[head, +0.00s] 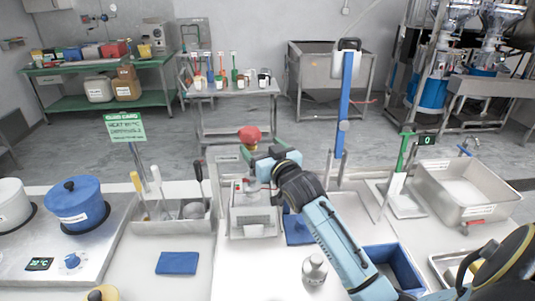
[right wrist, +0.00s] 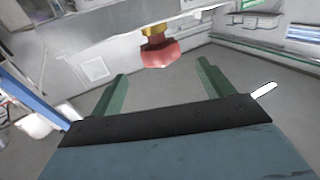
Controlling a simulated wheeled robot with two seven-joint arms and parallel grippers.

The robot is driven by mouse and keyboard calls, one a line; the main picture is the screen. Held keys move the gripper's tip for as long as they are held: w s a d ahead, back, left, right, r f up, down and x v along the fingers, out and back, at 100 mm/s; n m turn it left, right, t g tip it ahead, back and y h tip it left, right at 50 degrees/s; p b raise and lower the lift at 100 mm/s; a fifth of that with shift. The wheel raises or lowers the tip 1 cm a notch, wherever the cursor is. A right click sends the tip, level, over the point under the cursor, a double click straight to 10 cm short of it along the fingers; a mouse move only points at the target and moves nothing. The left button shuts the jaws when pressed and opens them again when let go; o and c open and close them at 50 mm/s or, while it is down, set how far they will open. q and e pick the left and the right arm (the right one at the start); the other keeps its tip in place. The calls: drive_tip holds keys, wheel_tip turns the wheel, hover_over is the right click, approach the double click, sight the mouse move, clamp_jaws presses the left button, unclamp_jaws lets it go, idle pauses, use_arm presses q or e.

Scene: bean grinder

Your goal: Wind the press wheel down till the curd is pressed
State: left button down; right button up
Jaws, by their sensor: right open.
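A red wheel or knob (head: 249,133) sits at the top of a small grey machine (head: 253,219) in the middle of the bench. In the right wrist view the red wheel (right wrist: 159,52) hangs on a brass-coloured collar. My right gripper (head: 248,157) is close to the wheel, just below it in the head picture. In the right wrist view the green fingers of this gripper (right wrist: 162,68) are spread. The wheel appears between and beyond their tips, with no clear contact. My gripper and arm hide part of the machine. I cannot make out any curd. My left gripper is not in view.
A blue pot (head: 77,204) stands on the left. A utensil tray (head: 170,225) and a green sign (head: 125,127) are left of the machine. A tall blue-handled tool (head: 345,100) and a steel basin (head: 466,190) are to the right. A folded blue cloth (head: 177,263) lies in front.

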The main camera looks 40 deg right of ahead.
sight(245, 127)
drive_tip(key=shift+s+a, duration=0.15)
drive_tip(key=shift+s, duration=0.55)
drive_tip(key=shift+s+a, duration=0.1)
drive_tip(key=shift+s, duration=0.55)
drive_tip(key=shift+d, duration=0.1)
drive_tip(key=w, duration=0.4)
drive_tip(key=w+d+n+y, duration=0.1)
drive_tip(key=w, duration=0.4)
drive_tip(key=w+d+y, duration=0.1)
drive_tip(key=w, duration=0.3)
drive_tip(key=shift+w+r+p, duration=0.15)
drive_tip(key=shift+r+p, duration=0.25)
drive_tip(key=c, duration=1)
drive_tip(key=shift+h, duration=0.5)
